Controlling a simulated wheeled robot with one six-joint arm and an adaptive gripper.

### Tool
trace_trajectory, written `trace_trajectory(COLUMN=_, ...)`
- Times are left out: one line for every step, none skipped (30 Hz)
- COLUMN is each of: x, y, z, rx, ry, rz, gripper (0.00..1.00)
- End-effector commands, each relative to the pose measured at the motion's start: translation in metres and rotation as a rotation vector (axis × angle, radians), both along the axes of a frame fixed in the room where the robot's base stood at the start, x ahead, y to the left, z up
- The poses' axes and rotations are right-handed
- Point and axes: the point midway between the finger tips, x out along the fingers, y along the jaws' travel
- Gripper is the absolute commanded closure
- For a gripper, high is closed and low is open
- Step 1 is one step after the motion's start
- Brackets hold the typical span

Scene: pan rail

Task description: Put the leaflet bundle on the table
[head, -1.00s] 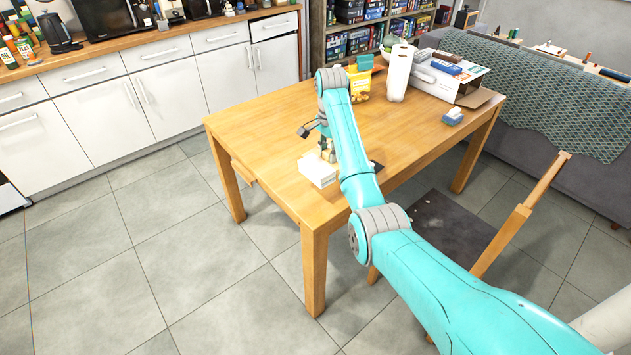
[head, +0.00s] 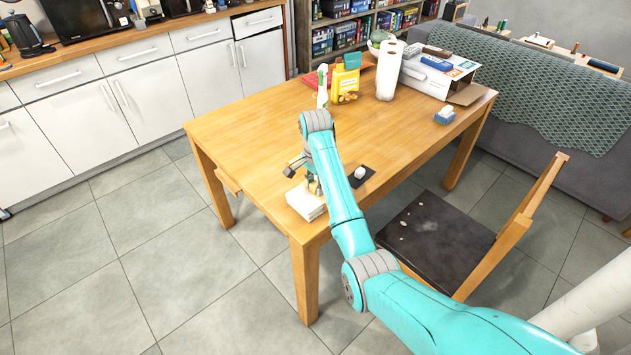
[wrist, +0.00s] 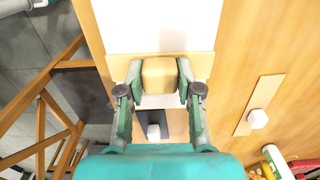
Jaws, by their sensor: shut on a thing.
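The leaflet bundle (head: 306,204) is a flat white stack at the near left corner of the table (head: 255,135). In the wrist view its white face (wrist: 155,25) fills the top middle, crossed by a tan band. My gripper (wrist: 160,82) is shut on a tan block (wrist: 159,73) at that band, one finger on each side. In the head view my gripper (head: 313,184) is above the bundle and partly hidden by my arm. The bundle is over the tabletop near its edge; whether its underside touches the wood I cannot tell.
A dark mat with a white piece (head: 360,172) lies right of my arm. A paper towel roll (head: 389,70), yellow packet (head: 345,84) and white box (head: 430,78) stand farther back. A chair (head: 435,240) is at the right. The table's left half is mostly clear.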

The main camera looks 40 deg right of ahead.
Motion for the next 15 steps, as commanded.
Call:
trace_trajectory(x=-0.0001, y=0.0008, z=-0.0014, rx=-0.001, ry=-0.002, rz=0.0, gripper=1.0)
trace_trajectory(x=0.0, y=0.0008, z=-0.0015, rx=-0.001, ry=-0.002, rz=0.0, gripper=1.0)
trace_trajectory(x=0.0002, y=0.0006, z=-0.0012, rx=-0.001, ry=-0.003, rz=0.0, gripper=1.0)
trace_trajectory(x=0.0003, y=0.0005, z=-0.001, rx=-0.001, ry=-0.003, rz=0.0, gripper=1.0)
trace_trajectory(x=0.0002, y=0.0005, z=-0.001, rx=-0.001, ry=-0.003, rz=0.0, gripper=1.0)
trace_trajectory(x=0.0002, y=0.0004, z=-0.001, rx=-0.001, ry=-0.003, rz=0.0, gripper=1.0)
trace_trajectory(x=0.0002, y=0.0004, z=-0.001, rx=-0.001, ry=-0.002, rz=0.0, gripper=1.0)
trace_trajectory(x=0.0002, y=0.0004, z=-0.0013, rx=-0.001, ry=-0.002, rz=0.0, gripper=1.0)
trace_trajectory(x=0.0001, y=0.0003, z=-0.002, rx=-0.001, ry=-0.002, rz=0.0, gripper=1.0)
trace_trajectory(x=0.0001, y=0.0003, z=-0.0029, rx=-0.001, ry=-0.002, rz=0.0, gripper=1.0)
trace_trajectory(x=0.0001, y=0.0003, z=-0.0037, rx=-0.001, ry=-0.002, rz=0.0, gripper=1.0)
trace_trajectory(x=0.0001, y=0.0003, z=-0.0038, rx=-0.001, ry=-0.002, rz=0.0, gripper=0.58)
trace_trajectory(x=0.0001, y=0.0003, z=-0.0038, rx=-0.001, ry=-0.001, rz=0.0, gripper=0.5)
trace_trajectory(x=0.0, y=0.0003, z=-0.0038, rx=-0.001, ry=-0.001, rz=0.0, gripper=0.43)
trace_trajectory(x=0.0, y=0.0003, z=-0.0038, rx=-0.001, ry=-0.001, rz=0.0, gripper=0.4)
